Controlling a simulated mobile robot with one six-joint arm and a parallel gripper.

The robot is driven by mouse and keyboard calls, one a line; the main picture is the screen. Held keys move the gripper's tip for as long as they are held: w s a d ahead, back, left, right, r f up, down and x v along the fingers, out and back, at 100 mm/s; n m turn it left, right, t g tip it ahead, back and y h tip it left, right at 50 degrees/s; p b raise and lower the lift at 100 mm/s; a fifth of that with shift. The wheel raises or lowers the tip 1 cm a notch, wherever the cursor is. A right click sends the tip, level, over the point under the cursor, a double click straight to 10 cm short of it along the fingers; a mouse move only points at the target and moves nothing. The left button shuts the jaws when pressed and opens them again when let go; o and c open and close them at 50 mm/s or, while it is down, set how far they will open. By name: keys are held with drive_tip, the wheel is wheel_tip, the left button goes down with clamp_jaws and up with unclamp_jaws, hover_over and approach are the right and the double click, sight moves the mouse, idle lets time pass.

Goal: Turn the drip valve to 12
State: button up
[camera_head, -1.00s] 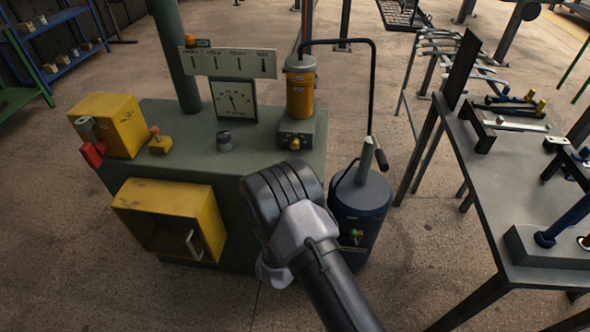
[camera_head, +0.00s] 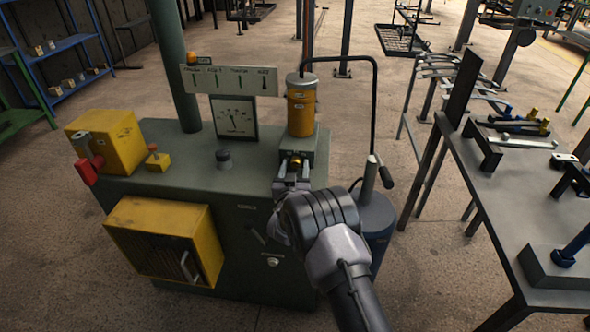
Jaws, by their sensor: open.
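The drip valve appears to be the small brass knob (camera_head: 295,161) on the front of the grey block below the yellow cylinder (camera_head: 301,106), on the right side of the green cabinet top. My gripper (camera_head: 291,178) is open just in front of the knob, its fingers pointing at it. I cannot tell whether the fingers touch the knob or stand around it. The scale marks and the number that the valve is set to are too small to read.
A dial gauge (camera_head: 234,116) and a label board (camera_head: 230,80) stand behind on the green cabinet (camera_head: 190,178). A blue canister (camera_head: 377,221) with a bent pipe stands close on the right.

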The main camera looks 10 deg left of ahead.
clamp_jaws()
drive_tip(key=shift+m, duration=1.4)
unclamp_jaws()
drive_tip(key=s+p, duration=0.5)
drive_tip(key=s, duration=1.2)
drive_tip(key=shift+s, duration=0.25)
drive_tip(key=shift+f, duration=0.1)
